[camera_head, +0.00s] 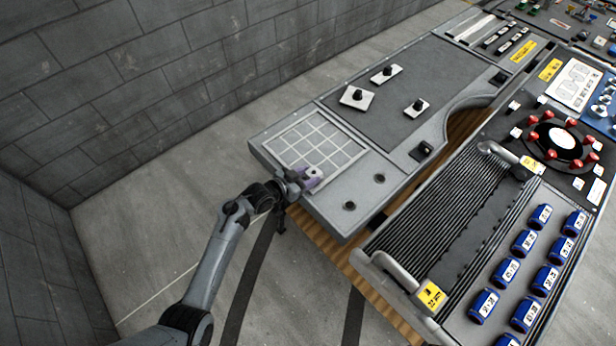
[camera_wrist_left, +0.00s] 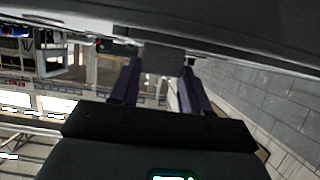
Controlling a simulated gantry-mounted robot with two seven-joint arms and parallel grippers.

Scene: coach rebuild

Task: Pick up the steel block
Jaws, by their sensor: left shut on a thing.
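The steel block (camera_head: 314,172) is a small light-grey piece with a dark spot on top, at the near corner of the grid panel in the head view. My left gripper (camera_head: 309,179), with purple fingers, is shut on it. In the left wrist view the grey block (camera_wrist_left: 163,60) shows between the two fingertips of my left gripper (camera_wrist_left: 160,75). I cannot tell whether the block touches the panel beneath it. My right gripper is not in view.
The pale grid panel (camera_head: 300,147) sits at the left end of a grey bench (camera_head: 334,212). Several black-knobbed plates, including one plate (camera_head: 356,98), stand on its dark top. A ribbed panel with blue cylinders (camera_head: 483,305) lies to the right. A brick wall (camera_head: 130,70) rises behind.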

